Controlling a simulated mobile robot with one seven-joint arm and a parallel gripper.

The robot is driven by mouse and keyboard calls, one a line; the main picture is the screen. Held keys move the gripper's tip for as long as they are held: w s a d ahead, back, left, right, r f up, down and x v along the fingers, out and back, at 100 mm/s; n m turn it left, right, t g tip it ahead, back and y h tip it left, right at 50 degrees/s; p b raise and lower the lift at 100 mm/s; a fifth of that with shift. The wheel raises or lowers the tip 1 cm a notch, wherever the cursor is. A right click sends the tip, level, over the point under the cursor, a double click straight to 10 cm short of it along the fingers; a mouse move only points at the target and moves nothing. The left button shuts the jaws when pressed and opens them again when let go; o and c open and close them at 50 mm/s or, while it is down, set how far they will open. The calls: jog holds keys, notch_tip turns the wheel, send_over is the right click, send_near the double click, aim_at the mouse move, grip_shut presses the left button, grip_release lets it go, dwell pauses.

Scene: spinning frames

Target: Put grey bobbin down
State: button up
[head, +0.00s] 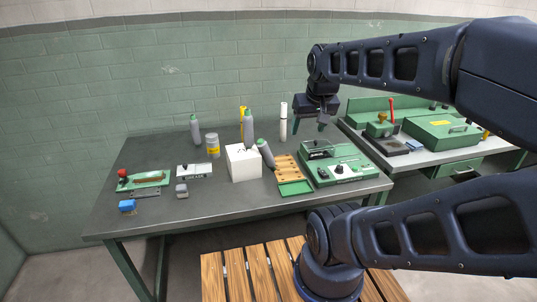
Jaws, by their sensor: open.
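Three grey bobbins with green tops show in the head view. One grey bobbin (195,130) stands upright near the back left of the table. Another grey bobbin (248,131) is upright behind the white box. A third grey bobbin (266,153) is tilted, between the white box and the wooden rack; I cannot tell what it rests on. My gripper (309,127) points down, open, with nothing visible between its fingers. It appears above the back of the green machine, to the right of the tilted bobbin and apart from it.
A second bench with a green case (440,133) stands right. The front-middle tabletop is clear.

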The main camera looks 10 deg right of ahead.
jog(key=w+a+f+m+g+y, duration=0.1)
jog(key=w+f+m+g+y, duration=0.35)
jog(key=w+f, duration=0.2)
jog(key=m+t+y, duration=0.2)
jog(key=m+y, duration=0.7)
jog(key=m, duration=0.5)
send_near(269, 160)
jog(key=shift+w+d+f, duration=0.3)
jog(key=shift+w+d, duration=0.1)
jog(key=shift+w, duration=0.15)
jog(key=shift+w+d+f, duration=0.3)
jog(key=shift+w+d, duration=0.1)
jog(key=shift+w, duration=0.15)
jog(key=x, duration=1.1)
jog(key=shift+a, duration=0.1)
jog(key=c, duration=1.2)
